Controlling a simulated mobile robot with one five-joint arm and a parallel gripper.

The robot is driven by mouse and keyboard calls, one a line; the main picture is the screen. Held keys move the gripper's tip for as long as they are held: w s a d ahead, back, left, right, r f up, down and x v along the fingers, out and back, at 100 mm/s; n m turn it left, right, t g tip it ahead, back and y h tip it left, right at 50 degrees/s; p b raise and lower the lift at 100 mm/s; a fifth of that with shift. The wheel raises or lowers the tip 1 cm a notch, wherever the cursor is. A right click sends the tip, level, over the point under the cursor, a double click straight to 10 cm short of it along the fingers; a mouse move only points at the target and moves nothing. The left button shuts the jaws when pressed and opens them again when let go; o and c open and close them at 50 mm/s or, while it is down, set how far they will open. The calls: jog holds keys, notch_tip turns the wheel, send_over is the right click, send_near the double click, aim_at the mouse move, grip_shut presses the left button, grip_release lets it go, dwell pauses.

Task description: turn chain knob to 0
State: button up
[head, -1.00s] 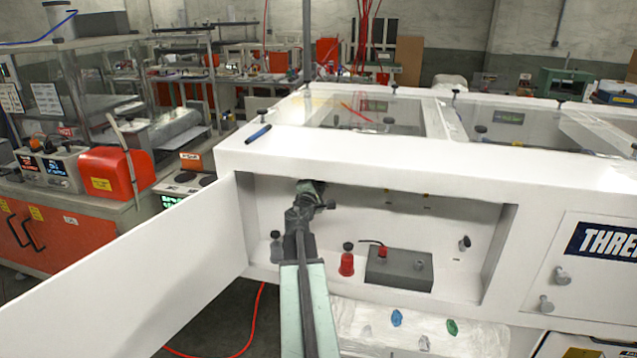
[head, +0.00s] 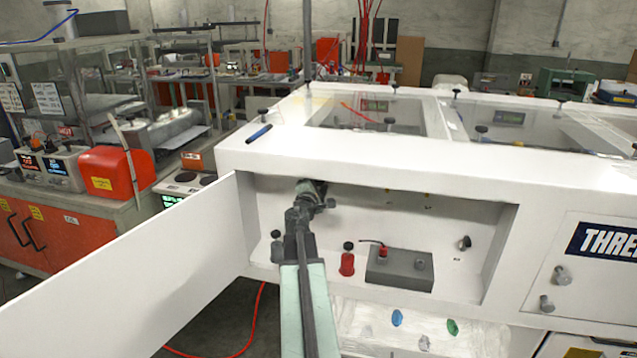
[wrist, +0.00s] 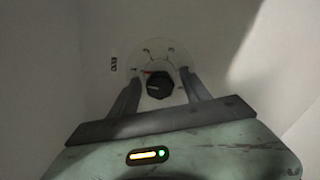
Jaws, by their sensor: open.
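In the wrist view the chain knob (wrist: 159,86) is a dark, faceted knob on a pale round dial with small marks and a short red mark at its upper left. My gripper (wrist: 158,76) is open, with one finger to each side of the knob. I cannot tell whether either finger touches it. In the head view my gripper (head: 312,190) reaches into the left part of the white machine's open recess. The knob cannot be made out there behind my gripper and arm. The number the knob points to is too small to read.
The open white door (head: 130,275) stands left of my arm. In the recess, a red-based knob (head: 347,264) and a grey box (head: 400,270) lie to the right of my arm. The recess walls are close around my gripper.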

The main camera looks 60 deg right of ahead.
jog(key=shift+a, duration=0.1)
jog(key=v, duration=0.7)
jog(key=shift+a, duration=0.35)
jog(key=shift+s, duration=0.1)
